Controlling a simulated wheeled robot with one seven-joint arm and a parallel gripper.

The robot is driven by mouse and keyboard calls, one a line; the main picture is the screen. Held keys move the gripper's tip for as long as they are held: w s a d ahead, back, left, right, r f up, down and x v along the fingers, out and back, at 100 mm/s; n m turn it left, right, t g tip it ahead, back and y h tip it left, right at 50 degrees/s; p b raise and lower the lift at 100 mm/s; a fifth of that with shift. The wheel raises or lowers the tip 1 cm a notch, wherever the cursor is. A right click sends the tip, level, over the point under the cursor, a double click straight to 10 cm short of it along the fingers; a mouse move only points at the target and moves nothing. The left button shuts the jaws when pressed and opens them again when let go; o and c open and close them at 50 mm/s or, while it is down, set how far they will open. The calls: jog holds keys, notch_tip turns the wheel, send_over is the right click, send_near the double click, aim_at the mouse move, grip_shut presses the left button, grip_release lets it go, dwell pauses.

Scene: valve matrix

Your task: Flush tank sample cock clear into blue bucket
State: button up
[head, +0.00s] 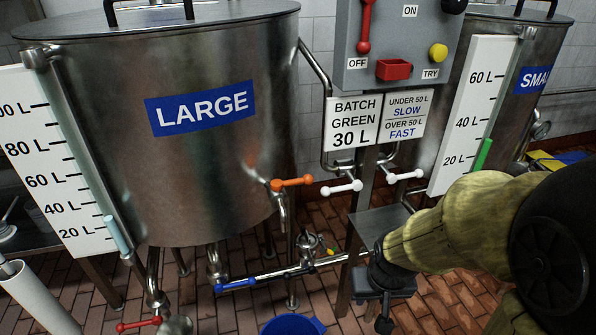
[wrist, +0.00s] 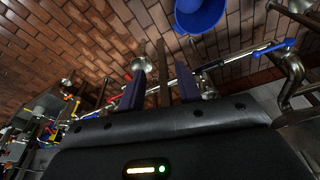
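The steel tank marked LARGE (head: 190,110) fills the left of the head view. A small cock with an orange lever handle (head: 291,183) sits low on its front right, its spout (head: 282,212) pointing down. The blue bucket (head: 293,326) is on the floor below and slightly right of the spout, cut off by the bottom edge; it also shows at the top of the wrist view (wrist: 198,14). My gripper (head: 376,308) is low, right of the bucket and well apart from the cock. In the wrist view its two fingers stand apart (wrist: 161,82) with nothing gripped between them.
White lever handles (head: 341,188) sit right of the orange one. A blue handle (head: 235,285) and a red handle (head: 138,324) are on the low pipes. A grey control box (head: 398,45) hangs above. The tank marked SMALL (head: 530,75) stands at the right. The floor is brick tile.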

jog(key=w+a+r+n+p, duration=0.3)
jog(key=w+r+n+p, duration=0.15)
jog(key=r+p, duration=0.5)
jog(key=w+a+r+n+p, duration=0.3)
jog(key=r+n+p, duration=0.3)
jog(key=r+p, duration=0.3)
notch_tip(320, 180, up, 16)
jog(key=n+p, duration=1.1)
jog(key=p, duration=0.8)
send_over(299, 181)
jog(key=s, duration=0.3)
jog(key=shift+s+d+y, duration=0.15)
jog(key=shift+d+y, duration=0.15)
jog(key=shift+d, duration=0.15)
jog(key=shift+f, duration=0.1)
jog(key=x, duration=0.5)
jog(key=b+x, duration=0.1)
jog(key=x, duration=0.5)
jog(key=b+x, duration=0.1)
jog(key=x, duration=0.5)
jog(key=shift+s+f, duration=0.25)
jog(key=shift+c, duration=0.2)
grip_shut()
